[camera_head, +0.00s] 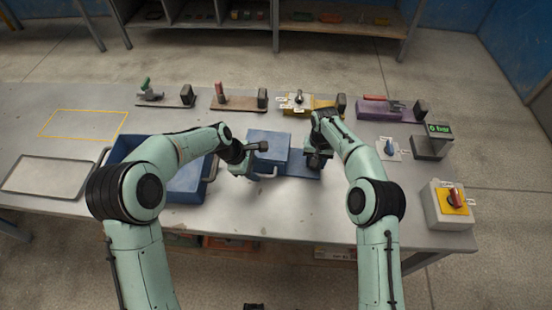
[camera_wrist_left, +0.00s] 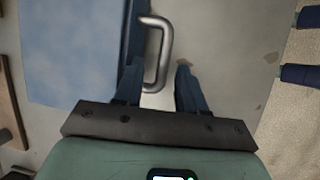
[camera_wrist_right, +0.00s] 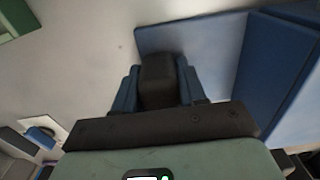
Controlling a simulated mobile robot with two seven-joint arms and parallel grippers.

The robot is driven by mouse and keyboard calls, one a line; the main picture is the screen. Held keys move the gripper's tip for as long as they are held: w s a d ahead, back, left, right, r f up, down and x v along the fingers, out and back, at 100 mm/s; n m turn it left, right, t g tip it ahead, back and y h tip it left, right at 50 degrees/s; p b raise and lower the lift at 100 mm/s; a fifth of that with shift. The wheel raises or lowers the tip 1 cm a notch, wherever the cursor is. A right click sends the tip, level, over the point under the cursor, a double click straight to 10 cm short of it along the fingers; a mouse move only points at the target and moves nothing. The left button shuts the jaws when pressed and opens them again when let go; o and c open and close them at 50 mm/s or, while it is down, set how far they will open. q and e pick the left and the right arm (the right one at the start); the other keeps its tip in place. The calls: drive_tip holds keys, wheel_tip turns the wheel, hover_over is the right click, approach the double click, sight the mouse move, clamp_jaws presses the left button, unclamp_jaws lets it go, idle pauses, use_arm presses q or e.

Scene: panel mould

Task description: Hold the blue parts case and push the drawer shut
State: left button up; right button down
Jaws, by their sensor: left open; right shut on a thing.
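The blue parts case (camera_head: 266,140) stands on the table, with a flat blue base (camera_head: 306,170) reaching out to its right. A silver U-shaped drawer handle (camera_wrist_left: 165,45) sticks out from the dark blue drawer front (camera_wrist_left: 131,40). How far the drawer stands out is hard to tell. My left gripper (camera_head: 256,172) is open at the case's front; in the left wrist view its fingers (camera_wrist_left: 158,70) are on either side of the handle's near end. My right gripper (camera_head: 317,163) is shut on a dark block (camera_wrist_right: 158,80) at the flat base, beside the case.
A blue bin (camera_head: 188,187) with side handles stands left of the case, partly behind my left arm. A grey tray (camera_head: 47,177) lies at far left. Several fixtures line the back edge. A switch box (camera_head: 449,207) stands at right. The table's front edge is close.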

use_arm(q)
drive_tip(key=v, duration=1.1)
drive_tip(key=shift+r, duration=0.15)
drive_tip(key=shift+d, duration=0.1)
use_arm(e)
drive_tip(key=c, duration=0.6)
unclamp_jaws()
drive_tip(key=shift+o, duration=0.2)
drive_tip(key=shift+r, duration=0.1)
